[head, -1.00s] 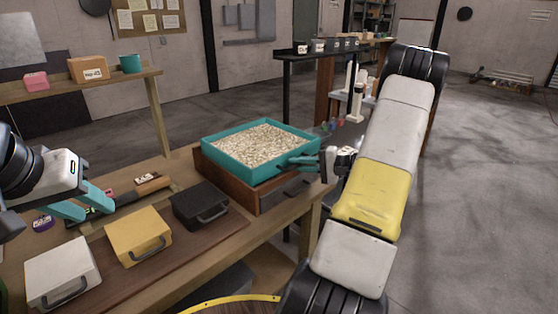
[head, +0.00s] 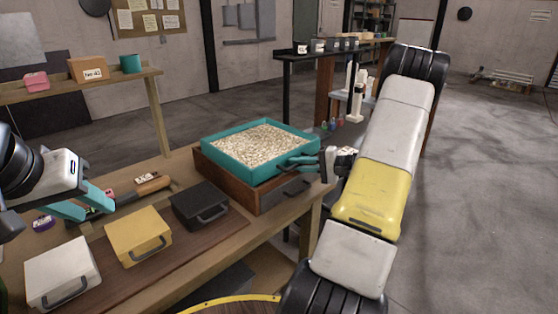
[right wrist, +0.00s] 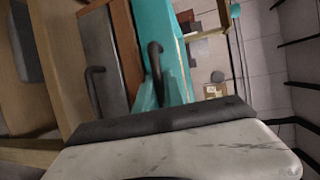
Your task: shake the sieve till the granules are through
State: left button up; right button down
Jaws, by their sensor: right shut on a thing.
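The teal square sieve (head: 227,155) is full of pale granules (head: 262,144), which still cover its floor. It rests on or just above a wooden box (head: 243,193) with a dark drawer; any gap is too small to tell. My right gripper (head: 300,163) is shut on the sieve's handle at its right side. In the right wrist view, the sieve's teal wall (right wrist: 158,18) and the wooden box (right wrist: 122,45) fill the upper left. My left gripper (head: 84,203) is open and empty above the table at the left. The inside of the box is hidden.
A black case (head: 199,205), a yellow case (head: 139,236) and a white case (head: 62,275) line the front of the table. A brown-handled tool (head: 152,186) lies behind them. A shelf (head: 95,80) stands at the back left. The floor at the right is clear.

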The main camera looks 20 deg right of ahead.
aim_at(285, 157)
jog(key=shift+w, duration=0.1)
jog(key=w, duration=0.1)
jog(key=w+a, duration=0.1)
jog(key=w, duration=0.1)
jog(key=w+a, duration=0.1)
jog(key=w, duration=0.1)
jog(key=shift+w+a, duration=0.15)
jog(key=shift+w, duration=0.1)
jog(key=c, duration=1.7)
grip_release()
jog(key=shift+w, duration=0.1)
jog(key=shift+v, duration=3.95)
